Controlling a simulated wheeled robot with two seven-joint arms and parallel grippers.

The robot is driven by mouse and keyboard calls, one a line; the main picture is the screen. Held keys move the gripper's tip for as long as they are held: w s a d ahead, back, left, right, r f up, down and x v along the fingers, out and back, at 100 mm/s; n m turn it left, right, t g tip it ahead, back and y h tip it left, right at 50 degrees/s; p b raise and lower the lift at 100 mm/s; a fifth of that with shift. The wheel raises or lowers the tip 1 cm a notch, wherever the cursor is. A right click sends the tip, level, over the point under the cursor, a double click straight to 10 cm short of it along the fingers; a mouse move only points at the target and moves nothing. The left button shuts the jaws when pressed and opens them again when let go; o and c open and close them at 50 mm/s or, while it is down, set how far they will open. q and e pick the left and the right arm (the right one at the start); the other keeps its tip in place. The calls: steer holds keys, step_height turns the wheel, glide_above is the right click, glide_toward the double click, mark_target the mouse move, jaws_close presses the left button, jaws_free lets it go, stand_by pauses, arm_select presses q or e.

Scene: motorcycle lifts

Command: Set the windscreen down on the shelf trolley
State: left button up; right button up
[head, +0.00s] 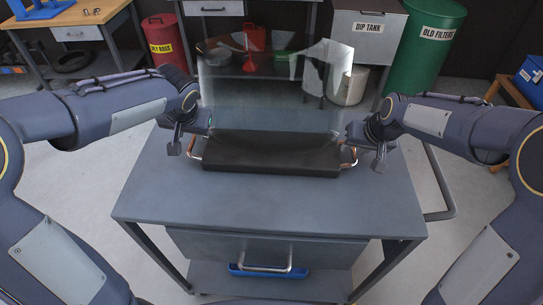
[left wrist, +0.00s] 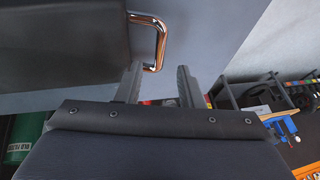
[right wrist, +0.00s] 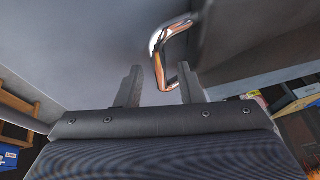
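The windscreen (head: 275,85) is a clear, upright curved sheet on a long dark base (head: 270,158) with a copper-coloured handle at each end. Its base appears to rest flat on the grey top of the shelf trolley (head: 270,205), near the far edge. My left gripper (head: 188,145) is open at the left handle (left wrist: 158,45), whose lower end lies between the fingertips without both touching it. My right gripper (head: 364,152) is open at the right handle (right wrist: 170,45), which lies close to one finger. The underside of the base is hidden.
The near half of the trolley top is bare. A drawer and a blue tray (head: 268,270) are below it. Behind stand a red bin (head: 163,38), a dip tank (head: 368,28) and a green old-filters drum (head: 425,45). A tube handle (head: 445,190) sticks out right.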

steer(key=shift+s+r, duration=0.1)
steer(key=shift+r, duration=0.1)
arm_select(q)
steer(key=v, duration=0.7)
arm_select(e)
steer(key=v, duration=1.1)
steer(key=shift+r, duration=0.3)
steer(key=shift+s+d, duration=0.1)
